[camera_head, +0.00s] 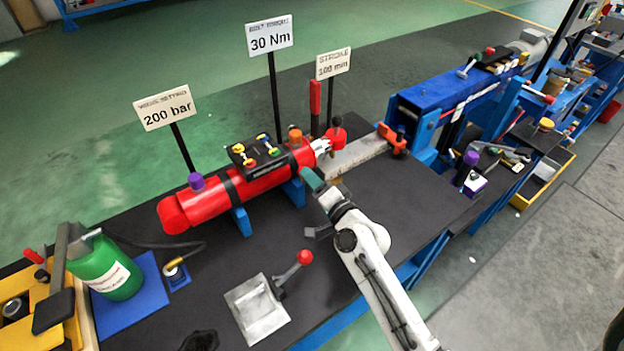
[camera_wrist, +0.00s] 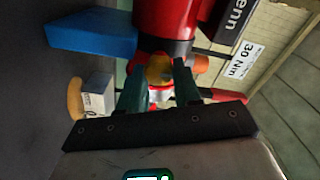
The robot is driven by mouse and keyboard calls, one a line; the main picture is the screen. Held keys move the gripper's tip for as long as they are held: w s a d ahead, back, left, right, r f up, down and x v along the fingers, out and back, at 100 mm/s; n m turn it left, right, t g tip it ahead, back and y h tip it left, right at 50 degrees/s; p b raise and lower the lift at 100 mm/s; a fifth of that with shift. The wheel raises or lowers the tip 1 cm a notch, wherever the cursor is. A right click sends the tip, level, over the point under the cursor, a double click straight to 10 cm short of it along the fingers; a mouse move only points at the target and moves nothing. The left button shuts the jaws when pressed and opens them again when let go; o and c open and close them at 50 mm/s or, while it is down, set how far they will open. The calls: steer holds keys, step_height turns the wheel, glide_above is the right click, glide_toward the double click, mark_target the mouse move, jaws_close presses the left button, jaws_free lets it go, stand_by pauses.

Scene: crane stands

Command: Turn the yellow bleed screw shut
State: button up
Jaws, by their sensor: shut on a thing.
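The yellow bleed screw (camera_wrist: 159,68) shows in the wrist view as a small yellow knob at the end of the red cylinder (camera_wrist: 165,20). My gripper (camera_wrist: 157,80) has its two dark green fingers on either side of it and is shut on it. In the head view, the red cylinder (camera_head: 215,200) lies on blue supports on the dark bench. My gripper (camera_head: 318,182) is at the near side of its right end, and the bleed screw is hidden there.
A black block with yellow and green screws (camera_head: 254,155) and an orange knob (camera_head: 295,137) sit on the cylinder. A metal plate with a red-knobbed lever (camera_head: 262,308) lies left of my arm. A green bottle (camera_head: 105,272) stands at the left. Sign posts stand behind.

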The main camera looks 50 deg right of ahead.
stand_by(0.4)
steer(key=o, duration=0.8)
steer(key=shift+b+v, duration=1.5)
steer(key=shift+v, duration=3.95)
